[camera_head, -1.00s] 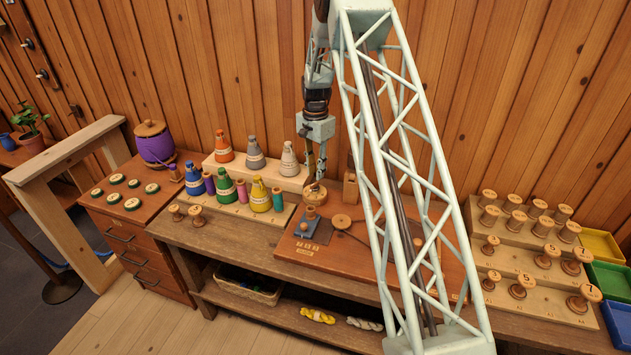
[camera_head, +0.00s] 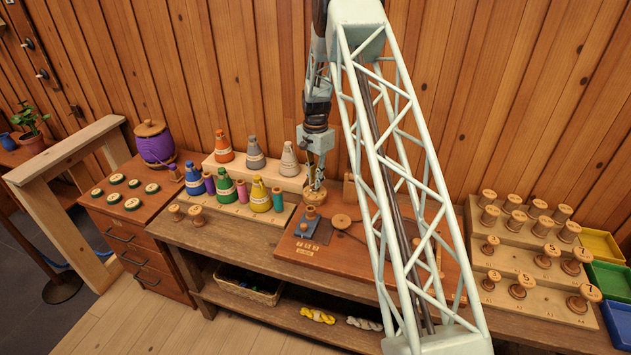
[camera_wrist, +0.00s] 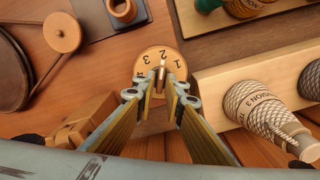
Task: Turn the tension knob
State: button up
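The tension knob is a round wooden dial with numbers on its face and a thin raised bar across its middle; it shows in the wrist view (camera_wrist: 160,62) and on the board in the head view (camera_head: 314,196). My gripper (camera_wrist: 162,82) is over the knob, fingers pointing down at it, one on each side of the bar. A small gap seems to show between each fingertip and the bar, so the fingers look open around it. Contact is hard to judge. The fingers hide the knob's near side.
The knob's red-brown board (camera_head: 290,247) also carries a blue-grey block (camera_head: 305,226) and a wooden pulley (camera_head: 341,221). Several thread cones, such as the grey one (camera_head: 289,160), stand close on the left. Wooden spools (camera_head: 586,297) fill a stepped rack at the right.

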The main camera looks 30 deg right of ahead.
grip_shut()
jog(key=shift+n, duration=0.4)
jog(key=n+b, duration=0.1)
jog(key=n, duration=0.2)
jog(key=shift+b, duration=0.35)
jog(key=n+b, duration=0.1)
jog(key=n, duration=0.5)
jog(key=shift+w+a, duration=0.1)
jog(key=shift+o, duration=1.9)
grip_release()
